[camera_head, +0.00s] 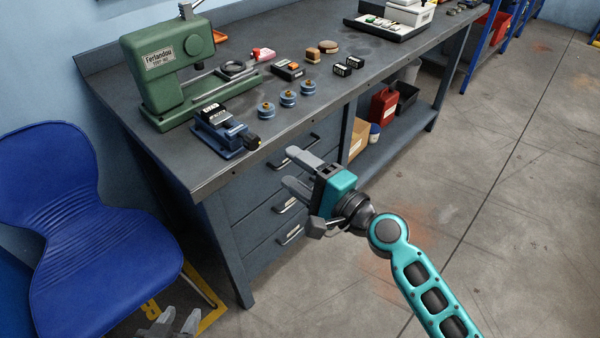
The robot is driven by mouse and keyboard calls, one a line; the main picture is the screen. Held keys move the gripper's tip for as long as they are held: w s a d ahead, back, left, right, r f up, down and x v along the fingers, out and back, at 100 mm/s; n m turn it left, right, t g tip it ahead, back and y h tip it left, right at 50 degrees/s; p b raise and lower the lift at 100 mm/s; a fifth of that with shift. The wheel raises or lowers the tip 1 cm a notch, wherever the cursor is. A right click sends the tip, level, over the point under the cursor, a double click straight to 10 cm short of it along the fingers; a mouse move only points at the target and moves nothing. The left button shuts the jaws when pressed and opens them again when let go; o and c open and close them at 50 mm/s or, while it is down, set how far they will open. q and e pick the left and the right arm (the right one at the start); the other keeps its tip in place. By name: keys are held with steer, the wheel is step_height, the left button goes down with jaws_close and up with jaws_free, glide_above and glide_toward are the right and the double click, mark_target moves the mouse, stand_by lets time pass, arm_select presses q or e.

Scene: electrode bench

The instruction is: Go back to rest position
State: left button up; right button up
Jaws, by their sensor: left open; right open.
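My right gripper (289,168) is open and empty. It hangs in front of the bench's drawers, with its teal arm coming in from the lower right. Its two grey fingers point left and are apart. My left gripper (180,319) shows only at the bottom edge, beside the blue chair. Its grey fingertips are apart with nothing seen between them, and the rest of that arm is out of the picture.
A blue chair (90,220) stands at the left. Open concrete floor (530,210) lies to the right.

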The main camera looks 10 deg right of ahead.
steer(key=shift+s+d, duration=0.25)
steer(key=shift+s, duration=0.05)
steer(key=s+d+f+n+g+h, duration=0.2)
steer(key=s+d+f+n+h, duration=0.2)
steer(key=s+f+n, duration=0.3)
steer(key=s+d+f+n+g+h, duration=0.1)
steer(key=s+d+f+n+h, duration=0.3)
steer(key=s+f+n, duration=0.4)
step_height(320, 180, down, 3)
steer(key=shift+s+d+f+n+g+h, duration=0.15)
steer(key=shift+s+d+n+g+h, duration=0.2)
steer(key=shift+d, duration=0.55)
